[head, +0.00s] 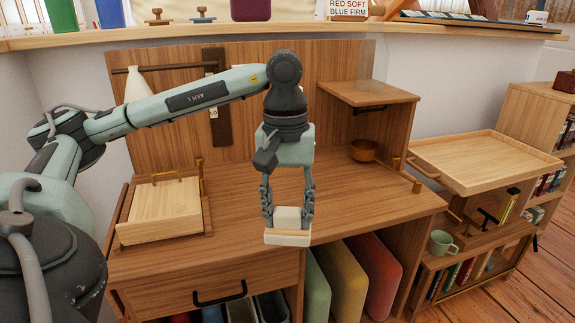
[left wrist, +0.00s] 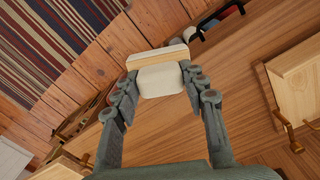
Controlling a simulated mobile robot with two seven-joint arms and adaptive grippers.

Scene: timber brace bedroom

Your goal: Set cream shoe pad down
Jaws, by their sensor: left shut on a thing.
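The cream shoe pad (head: 288,239) is a small block with cream parts and a light wood band. My left gripper (head: 288,211) points down and is shut on it, with a finger on each side. It holds the pad near the front edge of the wooden desk (head: 330,224); whether the pad touches the desk I cannot tell. In the left wrist view the pad (left wrist: 161,80) sits between the fingertips (left wrist: 157,82). My right gripper is not in view.
A light wooden box (head: 160,210) stands on the desk's left. A small wooden bowl (head: 364,150) sits under the raised shelf (head: 369,93) at the right. Desk surface right of the gripper is clear. A tray (head: 484,161) and a green mug (head: 441,243) stand farther right.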

